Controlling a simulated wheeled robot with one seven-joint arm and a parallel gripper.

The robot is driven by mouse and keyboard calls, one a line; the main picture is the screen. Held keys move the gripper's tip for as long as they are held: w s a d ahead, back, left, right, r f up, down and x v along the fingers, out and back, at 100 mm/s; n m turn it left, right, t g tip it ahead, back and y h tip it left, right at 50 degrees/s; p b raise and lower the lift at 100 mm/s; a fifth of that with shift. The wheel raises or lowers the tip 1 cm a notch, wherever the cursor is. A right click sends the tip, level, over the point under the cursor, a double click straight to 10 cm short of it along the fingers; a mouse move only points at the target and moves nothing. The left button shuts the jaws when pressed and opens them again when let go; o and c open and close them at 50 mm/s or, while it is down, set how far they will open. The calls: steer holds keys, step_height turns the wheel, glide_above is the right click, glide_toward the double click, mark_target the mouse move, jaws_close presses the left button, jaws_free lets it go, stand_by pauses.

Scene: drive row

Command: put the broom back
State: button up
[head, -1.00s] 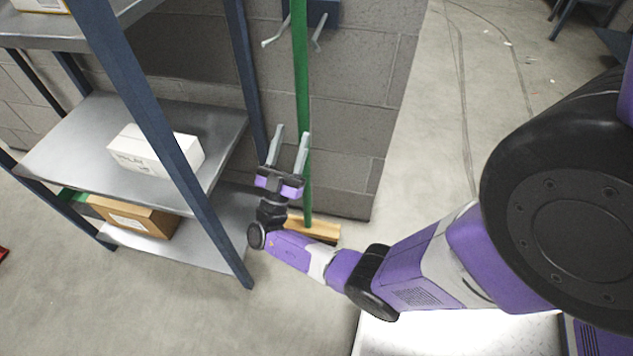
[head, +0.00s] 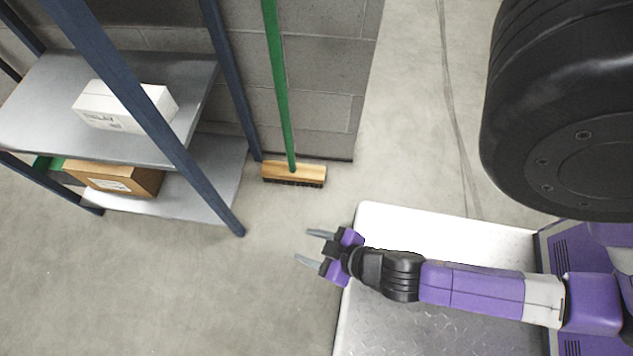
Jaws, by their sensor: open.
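The broom (head: 279,92) has a green handle and a wooden head with dark bristles (head: 294,174). It stands upright, slightly tilted, against the grey block wall, with its head on the floor. The top of its handle is out of view. My gripper (head: 308,247) is open and empty, with its fingers pointing left. It is below and apart from the broom in the picture, near the corner of my base.
A shelf rack (head: 150,110) with blue posts stands left of the broom, close to it. It holds a white box (head: 124,107) and a brown box (head: 115,180). The grey wall (head: 322,70) ends right of the broom. Floor between rack and base is clear.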

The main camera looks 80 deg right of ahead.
step_height(320, 180, up, 23)
steer(key=s+a+n+t+y, duration=0.1)
steer(key=n+t+y, duration=0.1)
steer(key=t, duration=0.3)
steer(key=shift+s+a+y, duration=0.35)
steer(key=shift+a+y, duration=0.05)
steer(key=shift+y, duration=0.1)
step_height(320, 180, up, 27)
steer(key=p, duration=2.7)
